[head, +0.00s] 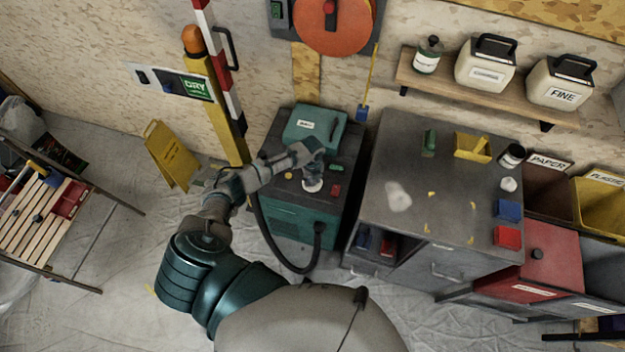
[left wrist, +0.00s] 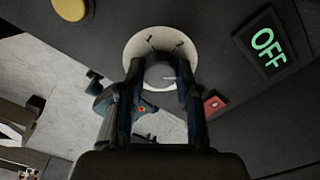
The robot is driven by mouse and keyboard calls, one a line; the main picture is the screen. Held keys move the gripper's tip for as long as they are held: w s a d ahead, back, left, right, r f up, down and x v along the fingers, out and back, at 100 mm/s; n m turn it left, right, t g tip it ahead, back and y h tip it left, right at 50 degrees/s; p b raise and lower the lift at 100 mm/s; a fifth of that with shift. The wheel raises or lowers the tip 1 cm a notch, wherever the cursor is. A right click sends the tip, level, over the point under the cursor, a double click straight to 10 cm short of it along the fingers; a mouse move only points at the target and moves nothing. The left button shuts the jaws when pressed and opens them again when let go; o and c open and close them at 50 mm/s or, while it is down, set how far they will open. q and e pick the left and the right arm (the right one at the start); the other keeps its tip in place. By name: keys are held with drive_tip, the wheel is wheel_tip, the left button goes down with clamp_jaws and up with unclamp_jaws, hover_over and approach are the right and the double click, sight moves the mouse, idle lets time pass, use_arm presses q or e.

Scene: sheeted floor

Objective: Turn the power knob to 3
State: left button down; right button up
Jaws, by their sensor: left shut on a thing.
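The power knob (left wrist: 159,76) is a grey round knob on a white dial (left wrist: 158,42) in the left wrist view. My left gripper (left wrist: 160,68) is shut on it, one finger on each side. A small white pointer line shows on the knob; the dial's visible marks are too small to read surely. In the head view the white dial (head: 312,186) sits on top of the dark and teal machine (head: 290,229), and my left gripper (head: 311,165) reaches down over it, hiding the knob. A display (left wrist: 268,42) beside the dial reads OFF in green. My right gripper is out of view.
A yellow button (left wrist: 70,8) and a red switch (left wrist: 213,105) lie near the dial. A teal box (head: 314,127) stands at the machine's back. A black hose (head: 268,238) loops at its front. A grey cabinet (head: 425,195) stands close on the right.

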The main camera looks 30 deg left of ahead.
use_arm(q)
drive_tip(key=shift+f+m, duration=0.1)
drive_tip(key=shift+m, duration=0.6)
drive_tip(key=c, duration=1.1)
unclamp_jaws()
drive_tip(key=o, duration=0.3)
drive_tip(key=shift+o, duration=0.2)
drive_tip(key=shift+w+a, duration=0.1)
